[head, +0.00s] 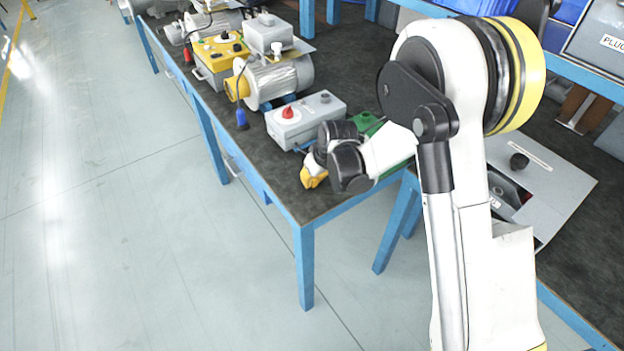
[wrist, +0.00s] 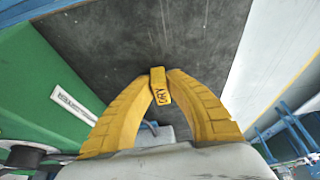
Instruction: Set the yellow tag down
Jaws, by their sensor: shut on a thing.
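The yellow tag (wrist: 160,87) with dark lettering is pinched between the yellow fingertips of my gripper (wrist: 160,84) in the wrist view. The tag is small and sits upright in that picture, with the dark bench top (wrist: 130,40) behind it. I cannot tell whether it touches the surface. In the head view my gripper (head: 314,177) is over the near corner of the dark-topped bench (head: 310,205), in front of a grey box with a red knob (head: 305,120). The tag cannot be made out in the head view.
A green object (head: 365,121) is beside the grey box, partly behind my arm; a green surface (wrist: 55,85) fills the wrist view's left. A motor (head: 280,78) and yellow-topped box (head: 220,52) stand farther back. A panel (head: 540,185) lies on the right bench.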

